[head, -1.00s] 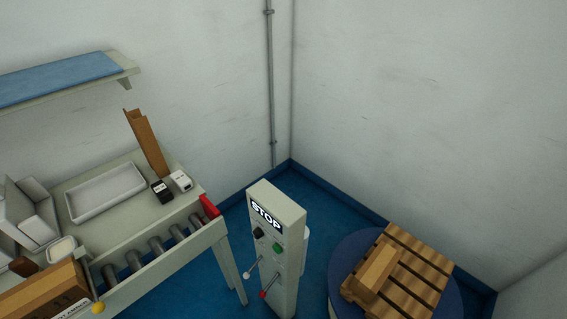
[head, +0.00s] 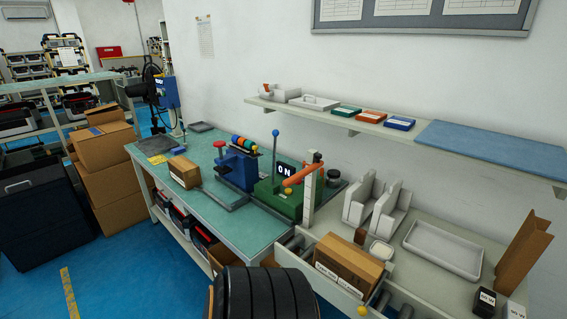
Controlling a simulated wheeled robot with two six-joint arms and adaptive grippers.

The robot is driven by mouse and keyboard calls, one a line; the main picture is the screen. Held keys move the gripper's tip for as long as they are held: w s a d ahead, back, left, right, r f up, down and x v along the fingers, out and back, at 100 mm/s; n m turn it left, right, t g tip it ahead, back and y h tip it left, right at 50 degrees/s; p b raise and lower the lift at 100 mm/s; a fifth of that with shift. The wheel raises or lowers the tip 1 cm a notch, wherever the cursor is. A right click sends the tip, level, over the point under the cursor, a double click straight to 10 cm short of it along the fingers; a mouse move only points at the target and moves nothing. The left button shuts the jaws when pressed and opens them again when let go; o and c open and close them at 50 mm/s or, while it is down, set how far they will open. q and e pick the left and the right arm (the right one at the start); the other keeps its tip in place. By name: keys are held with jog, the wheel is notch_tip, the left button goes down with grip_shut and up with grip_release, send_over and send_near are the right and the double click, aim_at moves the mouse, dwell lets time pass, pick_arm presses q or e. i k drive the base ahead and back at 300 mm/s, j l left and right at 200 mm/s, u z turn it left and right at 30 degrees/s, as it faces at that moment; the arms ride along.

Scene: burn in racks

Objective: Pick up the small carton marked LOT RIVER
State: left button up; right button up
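A brown carton (head: 346,262) with white printed labels on its near side sits on the roller conveyor at the bottom centre; the lettering is too small to read surely. A smaller brown carton (head: 184,172) with a white label stands on the green-topped workbench at the centre left; its label is also unreadable. I cannot tell which carton, if either, is marked LOT RIVER. Neither of my grippers is in view.
The workbench (head: 226,213) carries a blue fixture (head: 237,166) and a green machine (head: 282,196) marked ON. A white tray (head: 443,248) lies on the right table. Large cartons (head: 105,150) are stacked at left. A dark ribbed object (head: 262,292) fills the bottom centre. Blue floor is open at lower left.

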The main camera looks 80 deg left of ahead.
aim_at(185, 172)
jog(key=u, duration=3.35)
jog(key=i+j, duration=0.3)
jog(key=i+j+z, duration=0.15)
jog(key=i+j, duration=0.4)
jog(key=j, duration=0.15)
jog(key=i+j+z, duration=0.1)
jog(key=i+j, duration=0.45)
jog(key=j, duration=0.15)
jog(key=i+j+z, duration=0.15)
jog(key=j, duration=0.25)
jog(key=i+j, duration=0.35)
jog(key=i+j+z, duration=0.1)
jog(key=j, duration=0.35)
jog(key=i, duration=0.1)
